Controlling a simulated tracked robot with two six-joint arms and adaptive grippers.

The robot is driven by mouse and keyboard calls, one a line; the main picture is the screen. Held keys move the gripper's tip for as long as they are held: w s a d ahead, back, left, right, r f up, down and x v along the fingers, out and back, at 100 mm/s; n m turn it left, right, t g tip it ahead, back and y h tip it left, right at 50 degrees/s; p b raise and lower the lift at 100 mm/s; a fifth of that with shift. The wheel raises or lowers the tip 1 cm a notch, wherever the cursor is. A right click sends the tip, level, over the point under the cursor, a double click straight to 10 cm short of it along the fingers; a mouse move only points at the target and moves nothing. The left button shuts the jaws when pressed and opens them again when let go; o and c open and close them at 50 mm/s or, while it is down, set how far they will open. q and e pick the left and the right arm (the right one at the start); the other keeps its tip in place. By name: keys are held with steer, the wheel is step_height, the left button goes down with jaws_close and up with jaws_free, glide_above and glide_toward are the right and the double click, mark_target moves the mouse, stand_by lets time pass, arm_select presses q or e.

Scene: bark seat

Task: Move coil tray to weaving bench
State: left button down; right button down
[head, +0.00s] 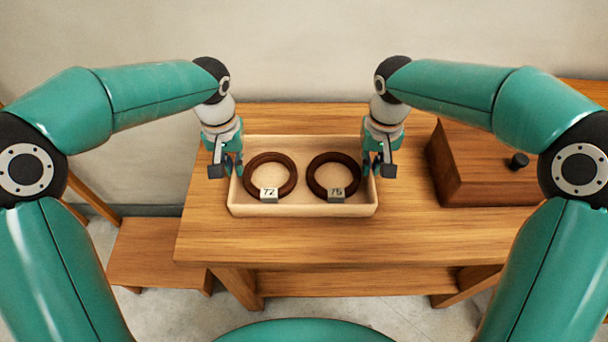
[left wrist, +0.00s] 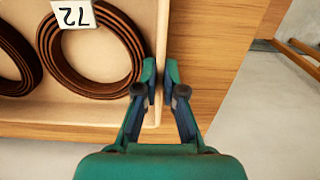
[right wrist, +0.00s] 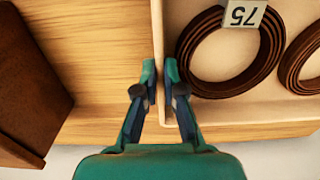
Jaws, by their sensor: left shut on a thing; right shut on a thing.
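The coil tray (head: 300,211) is a pale, shallow rectangular box on a wooden table (head: 330,242). Two dark brown coils lie side by side in it: the left coil (head: 254,167) is tagged 72 and the right coil (head: 320,165) is tagged 75. My left gripper (head: 232,172) is shut on the tray's left wall; the left wrist view shows the fingers either side of the rim (left wrist: 158,85). My right gripper (head: 375,170) is shut on the right wall, also between the fingers in the right wrist view (right wrist: 159,85). I cannot tell whether the tray touches the table.
A dark brown wooden box (head: 478,170) with a black knob stands right of the tray on the table. A lower wooden stool or bench (head: 155,250) stands left of the table. The table's front strip is clear. A plain wall (head: 300,50) is behind.

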arm_select(q)
steer(key=shift+r, duration=0.1)
